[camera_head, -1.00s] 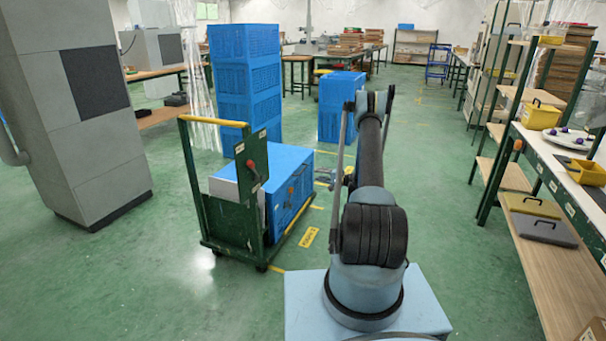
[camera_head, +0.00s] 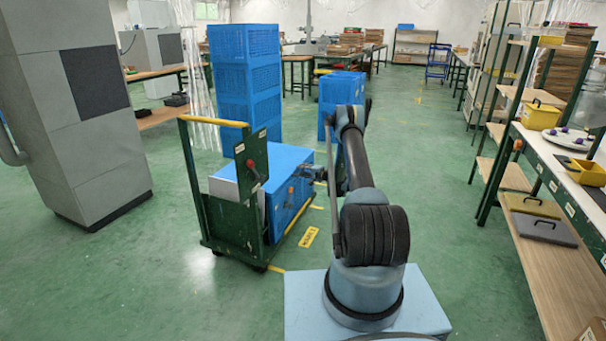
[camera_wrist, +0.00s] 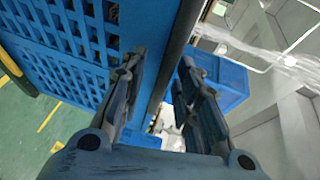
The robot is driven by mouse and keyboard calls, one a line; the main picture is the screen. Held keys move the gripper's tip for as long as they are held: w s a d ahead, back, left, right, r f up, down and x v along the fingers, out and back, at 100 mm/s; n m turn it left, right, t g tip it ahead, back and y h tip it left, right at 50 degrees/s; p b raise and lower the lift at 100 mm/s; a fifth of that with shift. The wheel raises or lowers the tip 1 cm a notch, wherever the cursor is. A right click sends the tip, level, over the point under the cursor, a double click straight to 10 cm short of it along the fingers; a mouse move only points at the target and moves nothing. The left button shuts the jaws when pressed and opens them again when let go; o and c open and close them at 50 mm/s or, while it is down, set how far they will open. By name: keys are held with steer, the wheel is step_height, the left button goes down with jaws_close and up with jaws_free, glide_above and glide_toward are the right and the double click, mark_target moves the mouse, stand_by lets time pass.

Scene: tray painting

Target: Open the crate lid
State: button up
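The blue crate (camera_head: 283,206) stands on the green trolley, its flat blue lid (camera_head: 277,160) closed on top. In the wrist view the crate's perforated blue wall (camera_wrist: 85,45) fills the upper left, with a dark edge running along its right side. My gripper (camera_head: 313,173) is at the crate's right side, near the lid's height. In the wrist view my gripper (camera_wrist: 162,63) has its two fingers apart, with nothing clearly held between them. The fingertips point towards the crate's edge; I cannot tell whether they touch it.
The trolley (camera_head: 225,222) has a yellow handle bar and a green end panel on the crate's near left. Tall blue crate stacks (camera_head: 245,85) stand behind. Shelves and a workbench (camera_head: 545,150) line the right. Green floor between is clear.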

jaws_close()
steer(key=shift+d+r, duration=0.1)
steer(key=shift+d, duration=0.05)
steer(key=shift+d+r, duration=0.1)
steer(key=shift+r, duration=0.25)
